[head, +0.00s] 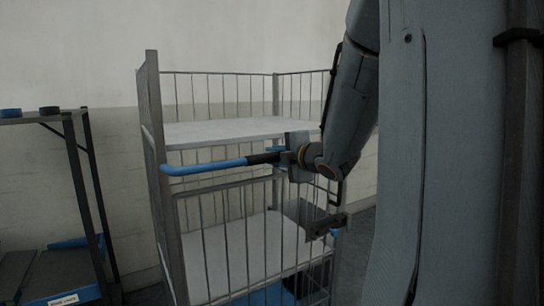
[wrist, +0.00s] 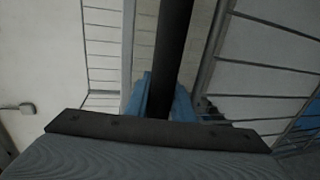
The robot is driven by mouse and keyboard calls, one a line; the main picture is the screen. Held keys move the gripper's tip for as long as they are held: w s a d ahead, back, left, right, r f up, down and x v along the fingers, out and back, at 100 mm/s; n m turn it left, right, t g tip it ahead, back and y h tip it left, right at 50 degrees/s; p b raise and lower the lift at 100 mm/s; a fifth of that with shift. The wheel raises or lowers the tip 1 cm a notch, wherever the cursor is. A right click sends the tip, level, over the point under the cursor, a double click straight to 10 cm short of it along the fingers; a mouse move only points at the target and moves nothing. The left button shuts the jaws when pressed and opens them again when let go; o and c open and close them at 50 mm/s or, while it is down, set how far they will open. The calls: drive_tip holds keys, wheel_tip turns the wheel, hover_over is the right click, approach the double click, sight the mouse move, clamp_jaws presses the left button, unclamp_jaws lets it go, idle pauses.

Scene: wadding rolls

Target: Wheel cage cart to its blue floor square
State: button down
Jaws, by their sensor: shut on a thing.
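The cage cart (head: 158,170) stands upright in the middle of the head view, with grey wire sides and two pale shelves. A blue handle bar (head: 205,166) with a black grip section crosses its near side. My gripper (head: 278,156) is shut on the black grip of the handle. In the wrist view the black grip (wrist: 172,50) runs between the blue fingers of my gripper (wrist: 160,103). Blue (head: 272,294) shows low behind the cart's wires; I cannot tell whether it is the floor square. The cart's right side is partly hidden by my arm.
A pale wall is behind the cart. Little floor shows.

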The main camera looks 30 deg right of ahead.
drive_tip(key=c, duration=1.5)
unclamp_jaws()
drive_tip(key=shift+c, duration=0.2)
drive_tip(key=s+r, duration=0.1)
drive_tip(key=s, duration=0.6)
drive_tip(key=shift+s+r, duration=0.2)
drive_tip(key=shift+s, duration=0.1)
